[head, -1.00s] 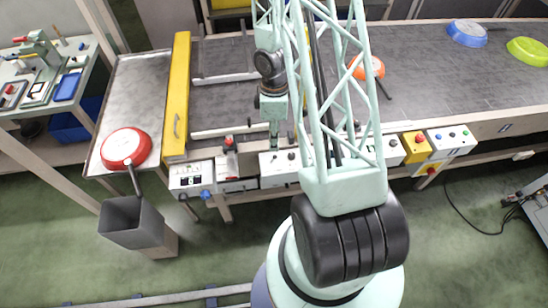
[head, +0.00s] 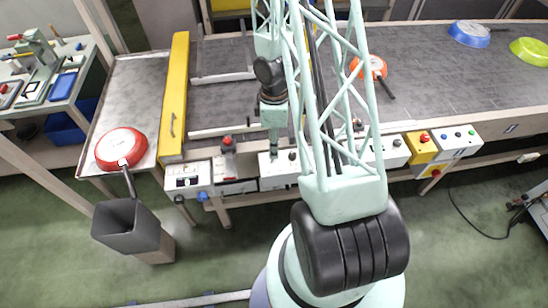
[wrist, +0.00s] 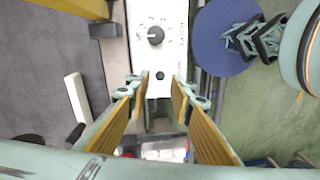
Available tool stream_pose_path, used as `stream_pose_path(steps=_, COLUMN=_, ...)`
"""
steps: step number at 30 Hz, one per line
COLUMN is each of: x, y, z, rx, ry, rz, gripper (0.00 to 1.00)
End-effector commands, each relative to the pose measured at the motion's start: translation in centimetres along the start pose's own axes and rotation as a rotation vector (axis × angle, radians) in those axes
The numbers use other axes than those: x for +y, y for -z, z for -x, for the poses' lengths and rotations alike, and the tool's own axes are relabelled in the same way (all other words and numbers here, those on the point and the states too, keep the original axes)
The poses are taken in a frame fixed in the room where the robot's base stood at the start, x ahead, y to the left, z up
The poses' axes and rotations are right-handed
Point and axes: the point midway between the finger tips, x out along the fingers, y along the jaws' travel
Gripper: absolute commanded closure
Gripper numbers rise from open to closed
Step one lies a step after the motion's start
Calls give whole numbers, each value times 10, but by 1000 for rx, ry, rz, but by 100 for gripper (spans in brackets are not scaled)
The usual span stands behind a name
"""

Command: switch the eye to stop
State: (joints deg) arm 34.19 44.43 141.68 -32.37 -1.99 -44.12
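A white control box (wrist: 165,20) with a black rotary knob (wrist: 155,35) and small markings around it is in the wrist view, just beyond my fingertips. Its lettering is too small to read, and I cannot tell which position the knob points to or whether it is the eye's switch. My gripper (wrist: 160,82) is open, its two fingers apart with nothing between them. In the head view my gripper (head: 273,148) hangs over the white box (head: 284,168) on the conveyor's front edge. The fingers are small there and do not appear to touch the knob.
Other boxes line this edge: one with a blue knob (head: 203,195), one with a red button (head: 228,141), a yellow box (head: 420,148) and a button panel (head: 458,139). A red pan (head: 121,148) lies left, above a grey bin (head: 128,226). An orange pan (head: 372,67) is on the belt.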

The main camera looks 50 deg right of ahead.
Motion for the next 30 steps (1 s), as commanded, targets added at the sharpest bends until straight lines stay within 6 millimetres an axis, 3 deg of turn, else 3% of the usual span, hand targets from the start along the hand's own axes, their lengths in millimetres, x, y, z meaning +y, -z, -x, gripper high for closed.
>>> stream_pose_path(steps=18, x=0, y=0, z=-32, rx=0, ry=0, rz=-1, gripper=79)
stream_pose_path(steps=30, x=0, y=0, z=-42, rx=0, ry=0, rz=-1, gripper=79)
